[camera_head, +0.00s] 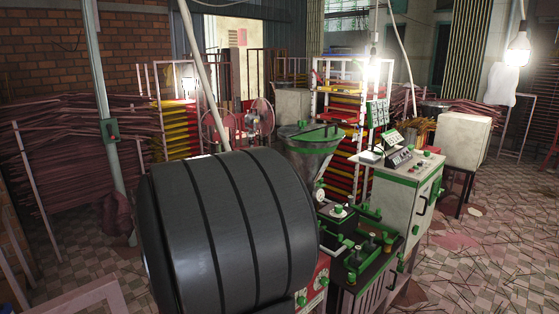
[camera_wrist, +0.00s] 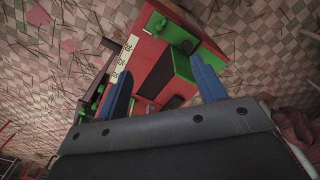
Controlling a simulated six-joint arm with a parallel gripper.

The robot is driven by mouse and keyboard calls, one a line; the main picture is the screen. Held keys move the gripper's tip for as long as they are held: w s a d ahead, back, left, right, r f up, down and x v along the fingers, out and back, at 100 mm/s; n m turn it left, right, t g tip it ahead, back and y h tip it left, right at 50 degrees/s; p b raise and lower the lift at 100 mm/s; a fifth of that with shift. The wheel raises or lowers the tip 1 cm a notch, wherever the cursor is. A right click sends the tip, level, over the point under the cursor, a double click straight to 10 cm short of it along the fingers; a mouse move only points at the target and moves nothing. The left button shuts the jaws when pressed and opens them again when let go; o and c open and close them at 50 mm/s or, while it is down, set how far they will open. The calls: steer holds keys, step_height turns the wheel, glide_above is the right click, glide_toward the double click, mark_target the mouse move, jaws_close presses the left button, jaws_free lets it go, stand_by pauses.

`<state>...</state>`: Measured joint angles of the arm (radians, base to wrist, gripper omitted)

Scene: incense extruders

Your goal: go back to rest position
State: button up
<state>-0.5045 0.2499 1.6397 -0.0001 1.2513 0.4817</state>
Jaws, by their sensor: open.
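My gripper (camera_wrist: 160,68) shows in the wrist view as two blue fingers standing wide apart, with nothing between them. It is open and points down. Beyond the fingers is a red machine (camera_wrist: 138,62) with green parts (camera_wrist: 178,38); I cannot tell the gap between it and the fingertips. In the head view I cannot make out my gripper.
A large dark ribbed cylinder (camera_head: 230,225) fills the lower middle of the head view, hiding what is behind it. Green-trimmed machines (camera_head: 365,250) and a control cabinet (camera_head: 408,200) stand right of it. Stick bundles (camera_head: 75,160) line the left. Tiled floor (camera_head: 480,245) opens at right, littered with sticks.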

steer(key=shift+m, duration=0.8)
steer(key=shift+o, duration=0.5)
steer(key=o, duration=0.7)
steer(key=w+d+r+n, duration=0.1)
steer(key=w+d+n, duration=0.9)
steer(key=w+d, duration=0.9)
step_height(320, 180, down, 9)
steer(key=shift+w, duration=0.15)
step_height(320, 180, up, 10)
